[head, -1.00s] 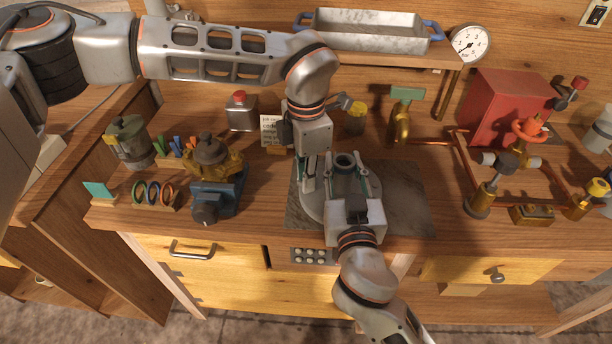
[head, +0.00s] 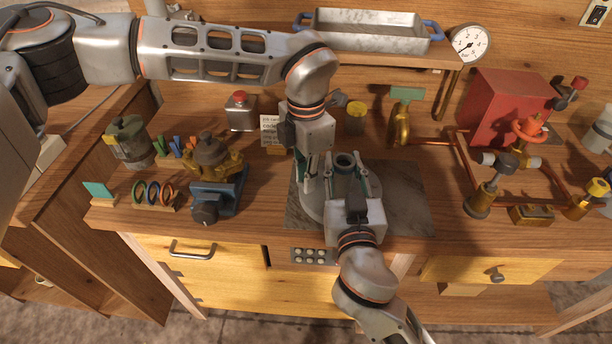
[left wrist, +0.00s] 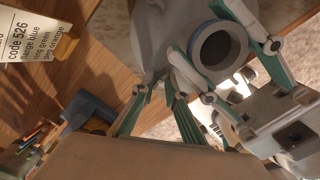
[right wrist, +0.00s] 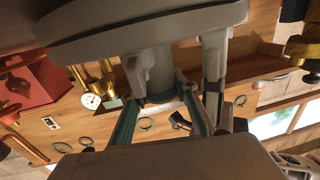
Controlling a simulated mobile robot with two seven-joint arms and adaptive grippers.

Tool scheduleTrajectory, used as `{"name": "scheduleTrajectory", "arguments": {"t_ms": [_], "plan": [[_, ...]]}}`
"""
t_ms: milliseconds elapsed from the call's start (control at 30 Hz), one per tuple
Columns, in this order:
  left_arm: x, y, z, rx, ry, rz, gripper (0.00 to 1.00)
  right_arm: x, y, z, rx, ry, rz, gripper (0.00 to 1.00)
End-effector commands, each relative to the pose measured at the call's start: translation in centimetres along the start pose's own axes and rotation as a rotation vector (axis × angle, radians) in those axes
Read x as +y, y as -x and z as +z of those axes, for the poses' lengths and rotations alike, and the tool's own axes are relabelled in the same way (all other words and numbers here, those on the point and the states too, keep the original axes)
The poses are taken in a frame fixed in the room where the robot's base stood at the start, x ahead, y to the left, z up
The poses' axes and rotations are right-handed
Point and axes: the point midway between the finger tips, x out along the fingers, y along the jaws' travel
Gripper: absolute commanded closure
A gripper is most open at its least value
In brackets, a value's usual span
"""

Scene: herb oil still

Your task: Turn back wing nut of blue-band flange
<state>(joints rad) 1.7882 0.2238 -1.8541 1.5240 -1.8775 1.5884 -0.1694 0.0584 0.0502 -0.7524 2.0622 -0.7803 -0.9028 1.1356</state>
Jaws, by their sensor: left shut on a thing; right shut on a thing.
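A grey still vessel (head: 312,208) stands on the dark plate, with a round open port (head: 344,160) at its top. My right gripper (head: 346,172) is shut around this neck from the front. My left gripper (head: 312,186) comes down from above beside it. Its teal fingers (left wrist: 163,88) are closed together at the vessel's side. The wing nut is hidden between them.
A card (head: 270,130) reads code 526, flange blue, ring green, peg orange. A blue vise-like block (head: 217,195) and coloured rings (head: 155,193) lie left. A yellow-lidded jar (head: 356,115) stands behind. Copper pipework (head: 470,165) fills the right. The dark plate (head: 405,205) is clear at right.

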Motion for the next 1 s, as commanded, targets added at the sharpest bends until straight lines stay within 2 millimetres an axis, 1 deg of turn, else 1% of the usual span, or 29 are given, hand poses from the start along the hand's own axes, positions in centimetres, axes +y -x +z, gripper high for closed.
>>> {"name": "scheduleTrajectory", "arguments": {"t_ms": [100, 133, 167, 433, 567, 667, 1000], "plan": [[0.1, 0.1, 0.1, -0.003, 0.003, 0.002, 1.0, 0.0, 0.0, 0.0, -0.001, 0.0, -0.001, 1.0], [0.1, 0.1, 0.1, -0.003, 0.003, 0.002, 0.82, 0.0, 0.0, 0.0, -0.001, 0.0, -0.001, 1.0], [0.1, 0.1, 0.1, -0.003, 0.003, 0.002, 0.8, 0.0, 0.0, 0.0, -0.001, 0.0, -0.001, 1.0], [0.1, 0.1, 0.0, -0.001, 0.001, 0.001, 0.8, 0.0, 0.0, 0.0, -0.001, 0.0, -0.001, 1.0], [0.1, 0.7, 0.1, -0.002, 0.001, 0.002, 0.8, 0.0, 0.0, 0.0, -0.001, 0.0, -0.001, 1.0], [0.1, 1.9, 0.1, -0.003, 0.001, 0.003, 0.8, 0.0, 0.0, 0.0, -0.001, 0.0, -0.001, 1.0], [0.2, 8.7, 0.1, -0.004, 0.003, 0.005, 0.8, 0.0, 0.0, 0.0, -0.001, 0.0, -0.001, 1.0]]}}
